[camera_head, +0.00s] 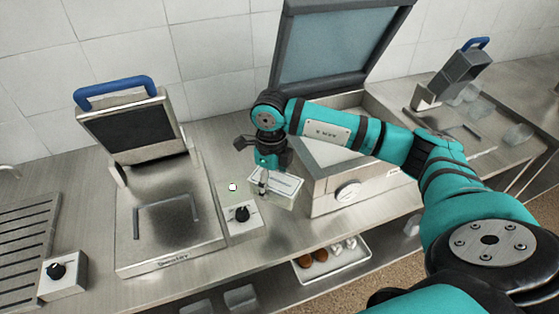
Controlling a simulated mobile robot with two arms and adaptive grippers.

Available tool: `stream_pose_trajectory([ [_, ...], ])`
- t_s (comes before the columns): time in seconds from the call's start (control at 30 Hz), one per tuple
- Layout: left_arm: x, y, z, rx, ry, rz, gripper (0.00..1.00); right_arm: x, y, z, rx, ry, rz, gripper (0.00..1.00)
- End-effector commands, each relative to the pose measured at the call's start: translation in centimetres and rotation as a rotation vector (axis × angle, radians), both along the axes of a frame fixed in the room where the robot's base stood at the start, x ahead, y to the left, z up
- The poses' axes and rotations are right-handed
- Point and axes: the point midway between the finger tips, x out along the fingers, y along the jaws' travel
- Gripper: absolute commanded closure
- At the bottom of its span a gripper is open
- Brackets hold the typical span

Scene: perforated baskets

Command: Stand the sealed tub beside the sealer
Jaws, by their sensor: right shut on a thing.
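My right gripper (262,183) is shut on a small pale tub (287,190) with a flat top that looks covered. It holds the tub over the steel counter, between a machine with a blue-handled raised lid (130,125) on the left and a box-shaped machine with a large open lid (345,45) on the right. I cannot tell for sure which of the two is the sealer. The gripper hides part of the tub's left side, and whether its base touches the counter is unclear. My left gripper is not in view.
A knob box (241,216) stands left of the tub, beside the left machine. Another knob box (62,275) and a slatted rack (25,235) are at far left. Clear containers (517,133) stand at far right. A tray (333,260) with food lies on the lower shelf.

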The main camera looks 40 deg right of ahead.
Motion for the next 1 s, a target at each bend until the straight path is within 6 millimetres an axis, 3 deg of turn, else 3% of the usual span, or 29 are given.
stream_pose_trajectory([
  [0.1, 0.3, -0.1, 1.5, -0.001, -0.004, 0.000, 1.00, 1.0, -1.6, 0.8, -0.007, 0.000, -0.285, 0.84],
  [0.33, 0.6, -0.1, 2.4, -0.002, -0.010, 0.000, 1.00, 2.0, -3.4, 1.0, -0.013, -0.002, -0.638, 0.84],
  [0.67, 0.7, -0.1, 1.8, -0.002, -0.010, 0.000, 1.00, 2.1, -3.8, -0.2, -0.015, -0.001, -0.712, 0.84],
  [1.0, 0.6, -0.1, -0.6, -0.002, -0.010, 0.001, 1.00, 2.1, -3.8, -3.8, -0.015, -0.002, -0.711, 0.84],
])
